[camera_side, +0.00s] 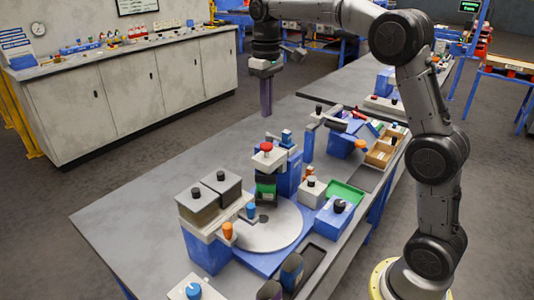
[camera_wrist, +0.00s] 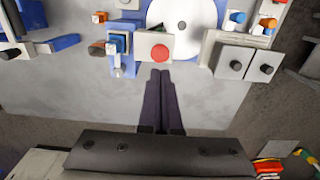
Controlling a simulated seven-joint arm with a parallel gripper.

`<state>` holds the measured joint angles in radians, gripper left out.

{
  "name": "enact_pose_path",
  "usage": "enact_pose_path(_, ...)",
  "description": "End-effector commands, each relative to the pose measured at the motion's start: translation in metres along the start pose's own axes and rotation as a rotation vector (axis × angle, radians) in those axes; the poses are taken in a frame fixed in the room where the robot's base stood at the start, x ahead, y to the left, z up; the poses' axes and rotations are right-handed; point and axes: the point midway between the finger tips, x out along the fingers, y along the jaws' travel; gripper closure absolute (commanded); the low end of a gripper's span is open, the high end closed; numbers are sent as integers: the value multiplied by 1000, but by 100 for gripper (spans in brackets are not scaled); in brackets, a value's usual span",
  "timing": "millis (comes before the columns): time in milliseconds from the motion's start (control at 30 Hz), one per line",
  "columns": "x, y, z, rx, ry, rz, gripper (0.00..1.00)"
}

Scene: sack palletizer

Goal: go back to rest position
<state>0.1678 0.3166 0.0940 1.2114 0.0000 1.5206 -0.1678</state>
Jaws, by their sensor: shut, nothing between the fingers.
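My gripper (camera_side: 266,111) hangs pointing down, high above the far edge of the grey table (camera_side: 130,205) in the side view. Its dark fingers are together with nothing between them. In the wrist view my gripper (camera_wrist: 160,73) also shows closed, the two fingers side by side over bare table. The fingertips appear just short of the red button in that picture. No sack is visible in either view.
A blue and grey machine with a round white plate (camera_side: 268,232) and a red button (camera_side: 266,146) stands on the table. Black-knobbed blocks (camera_side: 221,176) sit beside it. A grey cabinet (camera_side: 130,90) stands behind. The table's left part is clear.

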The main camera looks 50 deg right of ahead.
Motion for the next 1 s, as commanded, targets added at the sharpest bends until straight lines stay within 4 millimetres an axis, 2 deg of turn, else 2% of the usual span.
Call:
enact_pose_path(300, -2, -1, 0, -3, 2, 0, 100)
enact_pose_path(367, -9, -4, 2, -7, 18, 3, 100)
enact_pose_path(467, -34, -11, 12, -20, 70, 11, 100)
enact_pose_path(600, -65, -28, 55, -47, 131, 19, 100)
enact_pose_path(700, -77, -40, 92, -61, 181, 24, 100)
enact_pose_path(867, -77, -55, 150, -73, 263, 27, 100)
enact_pose_path(1000, -60, -65, 199, -75, 336, 26, 100)
